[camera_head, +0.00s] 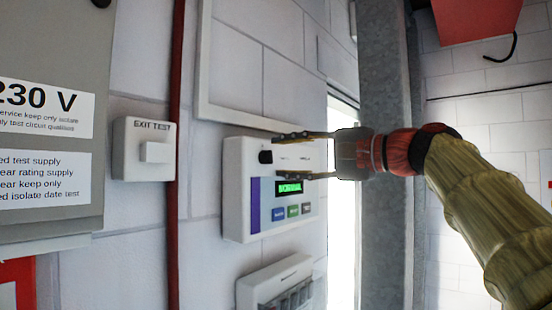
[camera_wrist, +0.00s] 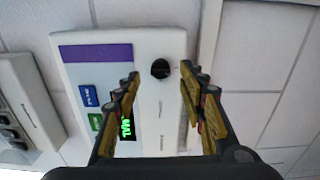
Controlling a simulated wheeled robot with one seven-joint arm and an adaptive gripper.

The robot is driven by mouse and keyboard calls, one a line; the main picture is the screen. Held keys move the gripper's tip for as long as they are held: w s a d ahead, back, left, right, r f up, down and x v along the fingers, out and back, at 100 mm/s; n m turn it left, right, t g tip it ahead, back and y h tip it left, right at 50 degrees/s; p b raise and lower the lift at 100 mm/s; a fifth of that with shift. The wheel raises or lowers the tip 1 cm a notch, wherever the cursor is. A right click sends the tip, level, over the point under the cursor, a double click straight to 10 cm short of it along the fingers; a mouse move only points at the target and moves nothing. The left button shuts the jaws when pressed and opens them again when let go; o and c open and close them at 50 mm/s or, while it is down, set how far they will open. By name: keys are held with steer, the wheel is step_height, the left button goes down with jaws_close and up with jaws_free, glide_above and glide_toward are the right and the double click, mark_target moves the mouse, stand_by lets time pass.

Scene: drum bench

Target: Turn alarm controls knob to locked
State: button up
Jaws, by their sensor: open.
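The alarm panel (camera_head: 235,190) is a white wall box with a purple stripe, a lit green display (camera_head: 289,187) and several coloured buttons. Its black knob (camera_head: 265,157) sits at the upper left of the panel face. In the wrist view the knob (camera_wrist: 160,69) shows beyond and between the fingertips, with clear space on both sides. My gripper (camera_head: 280,156) is open and empty, reaching in from the right in front of the panel; it also shows in the wrist view (camera_wrist: 162,75). The small print by the knob is too blurred to read.
An exit test box (camera_head: 143,150) is left of the panel, beyond a red vertical pipe (camera_head: 175,150). A white switch unit (camera_head: 277,284) is below the panel. A grey metal post (camera_head: 384,150) stands behind my gripper.

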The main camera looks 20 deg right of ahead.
steer(key=v, duration=0.8)
stand_by(0.4)
